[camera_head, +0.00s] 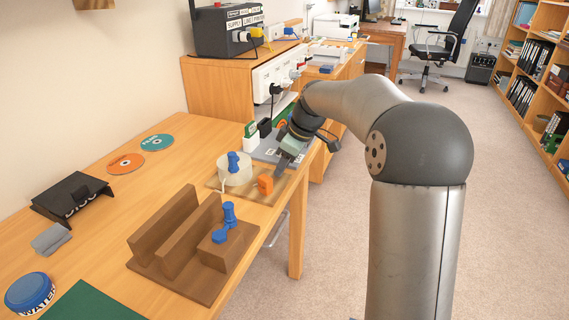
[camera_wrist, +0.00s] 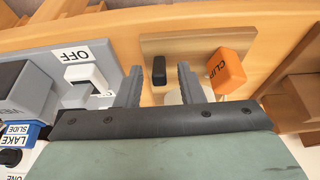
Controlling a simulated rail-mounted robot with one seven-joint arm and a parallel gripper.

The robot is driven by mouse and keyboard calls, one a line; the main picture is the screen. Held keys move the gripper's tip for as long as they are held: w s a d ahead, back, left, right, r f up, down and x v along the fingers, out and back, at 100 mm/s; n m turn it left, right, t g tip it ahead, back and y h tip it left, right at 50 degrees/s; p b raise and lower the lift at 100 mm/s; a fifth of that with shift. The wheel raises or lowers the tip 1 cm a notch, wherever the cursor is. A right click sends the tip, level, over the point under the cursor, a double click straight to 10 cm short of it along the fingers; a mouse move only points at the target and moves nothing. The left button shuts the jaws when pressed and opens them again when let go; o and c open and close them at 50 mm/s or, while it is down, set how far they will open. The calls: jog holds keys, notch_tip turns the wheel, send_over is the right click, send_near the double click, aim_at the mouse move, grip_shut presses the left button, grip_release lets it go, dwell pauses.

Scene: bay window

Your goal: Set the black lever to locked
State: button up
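In the wrist view, a small upright black lever (camera_wrist: 158,70) stands on a wooden board (camera_wrist: 190,45). My gripper (camera_wrist: 159,80) is open, its two fingers apart, with the lever showing between the fingertips. Nothing appears held, and I cannot tell whether a finger touches the lever. No locked marking is readable. In the head view, my gripper (camera_head: 281,171) is low over the right edge of the desk, beside the board (camera_head: 264,197); the lever is not distinguishable there.
An orange clip block (camera_wrist: 228,70) is close right of the fingers. A grey panel with a white switch marked OFF (camera_wrist: 85,76) is on the left. In the head view, a white cylinder (camera_head: 235,170) with a blue knob and a brown slotted wooden block (camera_head: 165,225) stand nearby.

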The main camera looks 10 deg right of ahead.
grip_shut()
jog(key=shift+r+p, duration=0.2)
jog(key=shift+p, duration=0.25)
jog(key=shift+w+a+r+g+h+p, duration=0.1)
jog(key=shift+a+r+g+h+p, duration=0.15)
jog(key=shift+p, duration=0.85)
jog(key=h+p, duration=0.1)
jog(key=p, duration=0.1)
jog(key=g+h+p, duration=0.1)
jog(key=p, duration=0.2)
jog(key=shift+w+a+r+p, duration=0.2)
jog(key=shift+a+r+p, duration=0.05)
jog(key=shift+a+p, duration=0.1)
jog(key=g+h+p, duration=0.1)
jog(key=p, duration=0.2)
jog(key=a+g+h+p, duration=0.1)
jog(key=p, duration=0.3)
jog(key=shift+w+f+h, duration=0.15)
jog(key=shift+w+h, duration=0.2)
jog(key=shift+w, duration=0.05)
jog(key=g+h+p, duration=0.1)
jog(key=p, duration=0.1)
jog(key=h+p, duration=0.1)
jog(key=p, duration=0.1)
jog(key=shift+w+a+f+g, duration=0.25)
jog(key=shift+a+f+g, duration=0.1)
jog(key=shift+f, duration=0.05)
jog(key=shift+w+a+f+g+h+p, duration=0.1)
jog(key=shift+f+g+h+p, duration=0.2)
jog(key=shift+h+p, duration=0.3)
